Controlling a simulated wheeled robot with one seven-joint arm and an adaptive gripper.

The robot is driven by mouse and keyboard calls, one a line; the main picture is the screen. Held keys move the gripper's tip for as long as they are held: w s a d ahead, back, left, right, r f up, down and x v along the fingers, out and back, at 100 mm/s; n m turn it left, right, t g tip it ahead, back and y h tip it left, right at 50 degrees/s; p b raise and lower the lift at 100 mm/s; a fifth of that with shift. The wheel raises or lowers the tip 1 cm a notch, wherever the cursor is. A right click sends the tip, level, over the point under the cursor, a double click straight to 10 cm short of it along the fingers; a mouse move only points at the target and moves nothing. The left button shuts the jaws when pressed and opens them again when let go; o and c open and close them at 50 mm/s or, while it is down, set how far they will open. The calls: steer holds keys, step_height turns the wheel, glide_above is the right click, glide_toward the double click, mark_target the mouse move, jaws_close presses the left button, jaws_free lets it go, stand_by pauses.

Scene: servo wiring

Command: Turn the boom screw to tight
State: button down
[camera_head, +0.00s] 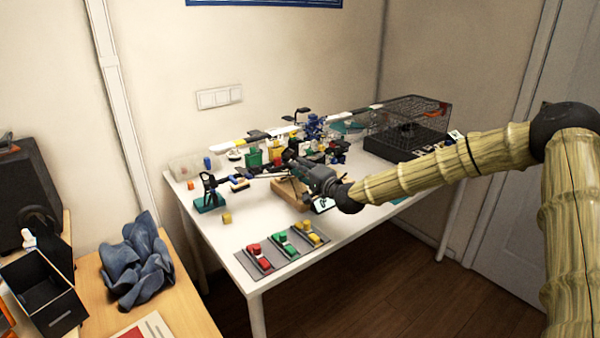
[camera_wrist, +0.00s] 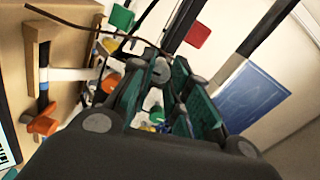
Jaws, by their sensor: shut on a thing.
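My gripper (camera_head: 296,170) reaches in from the right over the white table in the head view. In the wrist view, its two green-padded fingers (camera_wrist: 158,84) stand a little apart, closed on a small dark part with a grey round face. This part looks like the boom screw (camera_wrist: 160,69); its turn angle is not clear. A thin dark boom (camera_head: 258,176) runs left from the gripper in the head view. In the head view the gripper and clutter hide the screw.
A small stand with a green base (camera_head: 209,202) is at the table's left. Red, green and yellow blocks sit on grey mats (camera_head: 258,262) at the front. A black mesh box (camera_head: 410,125) stands at back right. An orange-ended tool (camera_wrist: 42,125) shows left in the wrist view.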

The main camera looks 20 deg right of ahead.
stand_by(0.5)
steer(key=c, duration=1.3)
jaws_free()
steer(key=shift+d, duration=0.1)
steer(key=v, duration=1.2)
steer(key=shift+f, duration=0.1)
